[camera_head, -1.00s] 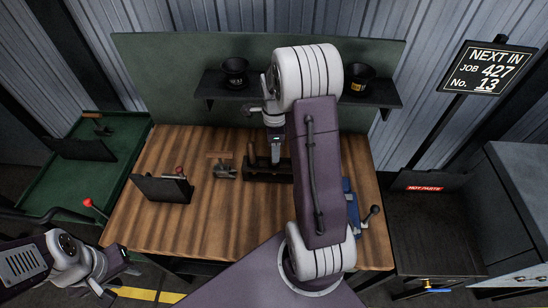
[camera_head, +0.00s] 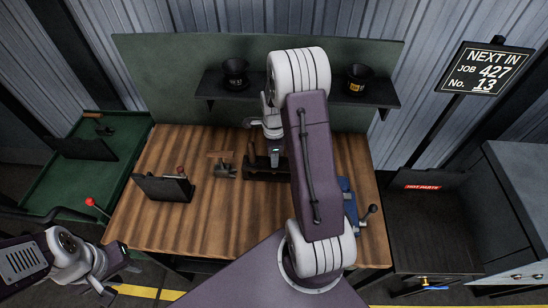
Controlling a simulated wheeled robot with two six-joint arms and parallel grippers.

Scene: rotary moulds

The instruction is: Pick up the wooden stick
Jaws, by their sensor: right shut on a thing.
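My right gripper (camera_head: 274,159) is over the long black rack (camera_head: 254,175) at the back middle of the workbench. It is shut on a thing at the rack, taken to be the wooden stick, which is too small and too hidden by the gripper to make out. A brown upright wooden piece (camera_head: 251,153) stands at the rack's left end, just left of the gripper. My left gripper (camera_head: 110,294) is low at the left, off the bench's front edge; its jaws are too small to read.
A tool with a wooden crossbar (camera_head: 222,160) lies left of the rack. A black angled stand (camera_head: 163,189) is further left. A blue device with a lever (camera_head: 349,200) is at the right, partly behind my arm. Black cups (camera_head: 235,72) stand on the shelf. The bench's front left is clear.

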